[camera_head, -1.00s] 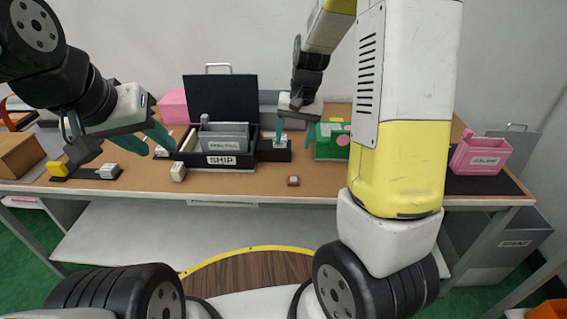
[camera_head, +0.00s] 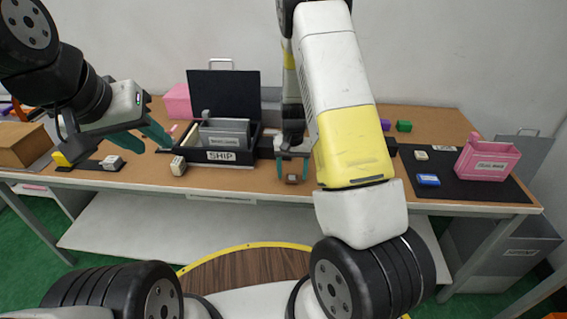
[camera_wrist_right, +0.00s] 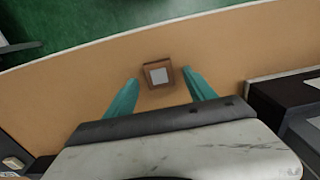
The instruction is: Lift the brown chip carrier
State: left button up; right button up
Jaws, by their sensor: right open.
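The brown chip carrier (camera_head: 292,179) is a small brown square block with a pale centre. It lies on the table near the front edge, and it also shows in the right wrist view (camera_wrist_right: 157,75). My right gripper (camera_head: 292,172) is open above it. In the right wrist view the teal fingers (camera_wrist_right: 160,90) point to either side of the carrier, which lies between and slightly beyond their tips. Whether they touch it I cannot tell. My left gripper (camera_head: 160,140) has its teal fingers spread and empty, left of the SHIP box.
The SHIP box (camera_head: 221,156) with its dark raised lid stands left of my right gripper. A pale block (camera_head: 178,166) sits before it. A pink bin (camera_head: 487,160) and a blue block (camera_head: 428,180) are on a dark mat at right. The table's front edge is close to the carrier.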

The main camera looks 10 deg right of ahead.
jog(key=shift+f, duration=0.3)
grip_shut()
jog(key=shift+r, duration=0.15)
